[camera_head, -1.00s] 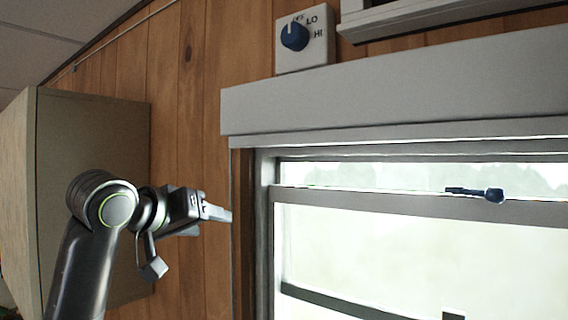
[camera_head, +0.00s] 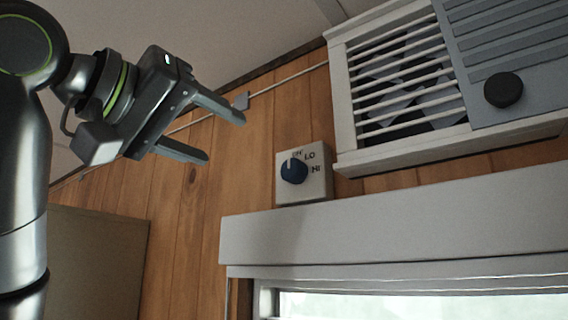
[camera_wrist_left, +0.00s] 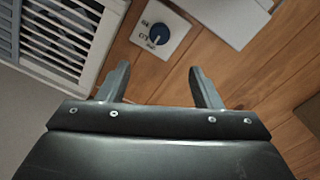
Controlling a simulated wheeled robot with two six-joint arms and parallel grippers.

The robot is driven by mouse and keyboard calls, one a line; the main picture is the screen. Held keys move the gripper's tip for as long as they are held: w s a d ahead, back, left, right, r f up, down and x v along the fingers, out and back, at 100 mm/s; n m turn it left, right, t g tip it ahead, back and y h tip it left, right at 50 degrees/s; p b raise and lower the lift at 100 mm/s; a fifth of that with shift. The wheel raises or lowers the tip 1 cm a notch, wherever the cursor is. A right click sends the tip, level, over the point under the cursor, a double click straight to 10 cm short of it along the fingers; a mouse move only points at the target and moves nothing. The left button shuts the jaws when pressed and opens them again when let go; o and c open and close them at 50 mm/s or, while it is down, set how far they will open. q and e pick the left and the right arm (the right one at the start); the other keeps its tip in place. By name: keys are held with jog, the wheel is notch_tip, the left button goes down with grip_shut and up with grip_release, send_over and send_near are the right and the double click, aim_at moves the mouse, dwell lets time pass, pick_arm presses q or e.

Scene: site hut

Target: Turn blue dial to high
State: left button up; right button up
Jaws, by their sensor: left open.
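The blue dial (camera_head: 294,171) sits on a pale square plate (camera_head: 318,187) on the wood wall, above the window's top trim. Labels LO and HI are to its right, with a smaller label above that looks like OFF. The dial's light mark points up, toward that small label. My left gripper (camera_head: 224,140) is open and empty, up and to the left of the dial, apart from it. In the left wrist view the dial (camera_wrist_left: 159,35) shows beyond and between the open fingertips (camera_wrist_left: 159,68). My right gripper is not in view.
A white slatted vent (camera_head: 345,110) with a grey panel and black knob (camera_head: 503,90) is right of the dial. The window trim (camera_head: 390,215) juts out below. A thin conduit (camera_head: 290,79) runs along the upper wall. A cabinet (camera_head: 95,255) is lower left.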

aim_at(289, 170)
pick_arm(q)
jog(key=p+x, duration=0.7)
jog(key=x, duration=0.7)
jog(key=shift+w+d+r, duration=0.1)
jog(key=shift+w+r, duration=0.05)
jog(key=shift+w+d+p, duration=0.45)
jog(key=shift+w+p, duration=0.1)
jog(key=c, duration=1)
